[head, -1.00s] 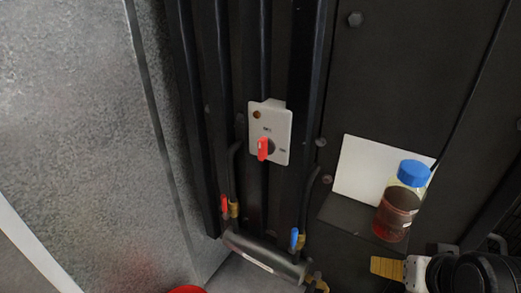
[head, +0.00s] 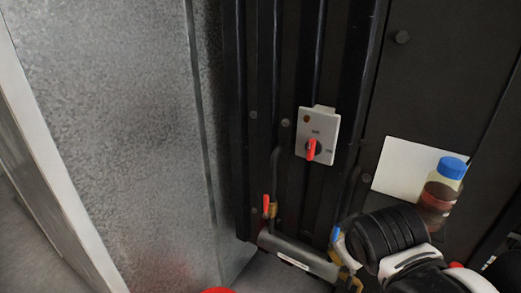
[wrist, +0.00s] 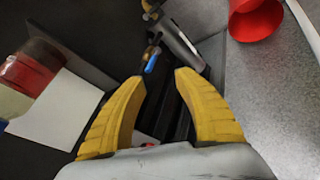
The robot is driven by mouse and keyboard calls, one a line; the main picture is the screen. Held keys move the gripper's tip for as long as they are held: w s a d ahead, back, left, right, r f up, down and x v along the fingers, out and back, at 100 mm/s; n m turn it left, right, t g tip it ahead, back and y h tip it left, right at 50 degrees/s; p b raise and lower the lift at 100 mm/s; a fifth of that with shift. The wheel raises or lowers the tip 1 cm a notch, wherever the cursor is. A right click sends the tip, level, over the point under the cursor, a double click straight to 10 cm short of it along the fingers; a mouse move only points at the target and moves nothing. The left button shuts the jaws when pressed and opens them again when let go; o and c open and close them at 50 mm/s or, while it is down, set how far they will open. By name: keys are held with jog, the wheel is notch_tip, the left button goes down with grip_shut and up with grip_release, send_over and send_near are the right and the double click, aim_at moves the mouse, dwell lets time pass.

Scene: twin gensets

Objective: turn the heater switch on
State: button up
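The heater switch (head: 318,136) is a pale grey box on the dark ribbed panel in the head view. Its red knob (head: 312,149) stands nearly upright, its upper end towards the label above it; another label is at its right. The small print is blurred. My gripper (wrist: 160,78) is open in the wrist view, its two yellow fingers apart with nothing held. In the head view it is below and right of the switch, apart from it, its fingers partly hidden. A bit of red and white shows low between the fingers in the wrist view; I cannot tell what it is.
The grey heater cylinder (head: 298,258) lies below the switch, with a red valve lever (head: 266,202) and a blue one (wrist: 151,63). A blue-capped bottle (head: 439,193) stands at right by a white sheet (head: 405,170). A red object (wrist: 256,18) is on the floor.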

jog(key=w+r+n+t+h, duration=0.1)
jog(key=w+r+n+h, duration=0.15)
jog(key=w+n, duration=0.4)
jog(key=n+t+h, duration=0.6)
jog(key=n+t, duration=0.1)
jog(key=n, duration=1.1)
send_near(310, 147)
jog(key=shift+m, duration=0.25)
jog(key=b+x, duration=0.1)
jog(key=x, duration=1)
jog(key=shift+w, duration=0.15)
grip_shut()
